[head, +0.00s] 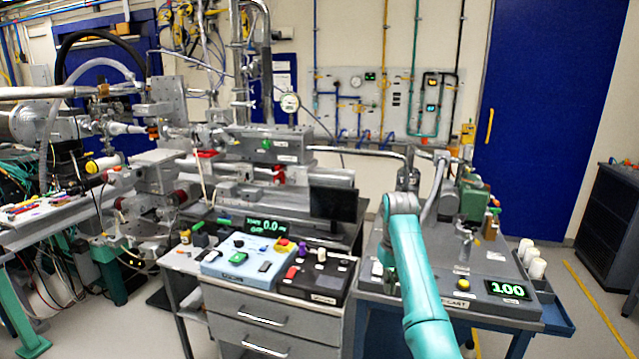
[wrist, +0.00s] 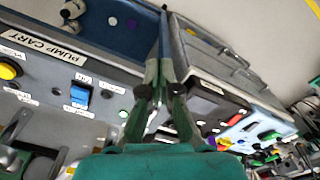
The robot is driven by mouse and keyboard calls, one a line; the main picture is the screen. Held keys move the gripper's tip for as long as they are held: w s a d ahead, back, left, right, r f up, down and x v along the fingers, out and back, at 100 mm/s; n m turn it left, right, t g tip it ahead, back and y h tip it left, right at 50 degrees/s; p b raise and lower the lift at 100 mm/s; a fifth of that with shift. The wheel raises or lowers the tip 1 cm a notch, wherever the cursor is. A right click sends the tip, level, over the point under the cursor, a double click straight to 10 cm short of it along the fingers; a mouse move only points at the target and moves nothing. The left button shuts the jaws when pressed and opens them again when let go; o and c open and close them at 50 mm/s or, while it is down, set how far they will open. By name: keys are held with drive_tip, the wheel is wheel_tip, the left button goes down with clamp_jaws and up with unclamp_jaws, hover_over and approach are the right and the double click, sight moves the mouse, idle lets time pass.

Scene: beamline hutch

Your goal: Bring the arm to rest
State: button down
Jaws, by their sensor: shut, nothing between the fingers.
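My arm, teal with a grey joint, reaches up from the bottom of the head view in front of the pump cart (head: 440,300). My gripper does not show clearly in the head view. In the wrist view my gripper (wrist: 161,70) is shut, with its green and grey fingers drawn together and nothing seen between them. Beyond the fingers the wrist view shows the tilted side of the pump cart (wrist: 112,77), with its label, a yellow button (wrist: 9,70) and a blue switch (wrist: 80,95). I cannot tell the exact gap between fingertips and cart.
Left of the pump cart stands a drawer cabinet (head: 265,328) with a light blue control box (head: 245,258) and a black control box (head: 318,276) on top. Beamline equipment fills the left and back. White cylinders (head: 537,268) stand at the cart's right. Floor is open further right.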

drive_tip(key=s+f+t, duration=0.2)
drive_tip(key=s+f, duration=0.2)
drive_tip(key=f, duration=0.9)
drive_tip(key=s+f+t, duration=0.1)
drive_tip(key=s+f, duration=0.3)
drive_tip(key=f, duration=0.8)
drive_tip(key=s+f+m+t, duration=0.1)
drive_tip(key=s+f+t, duration=0.1)
drive_tip(key=s+f, duration=0.6)
drive_tip(key=s+f+t, duration=0.2)
drive_tip(key=s+f, duration=0.4)
drive_tip(key=s, duration=0.5)
drive_tip(key=s+r+t, duration=0.2)
drive_tip(key=s+r, duration=0.1)
drive_tip(key=s, duration=0.9)
drive_tip(key=s+r+t, duration=0.2)
drive_tip(key=s+r, duration=0.1)
drive_tip(key=s, duration=0.9)
drive_tip(key=s+r+t, duration=0.1)
drive_tip(key=s+r, duration=0.7)
drive_tip(key=r, duration=0.3)
drive_tip(key=s+r+m+t, duration=0.1)
drive_tip(key=s+r+t, duration=0.1)
drive_tip(key=s+r, duration=0.5)
wheel_tip(320, 180, up, 5)
drive_tip(key=shift+s+f+t, duration=0.1)
drive_tip(key=shift+s+t, duration=0.2)
drive_tip(key=shift+s, duration=0.1)
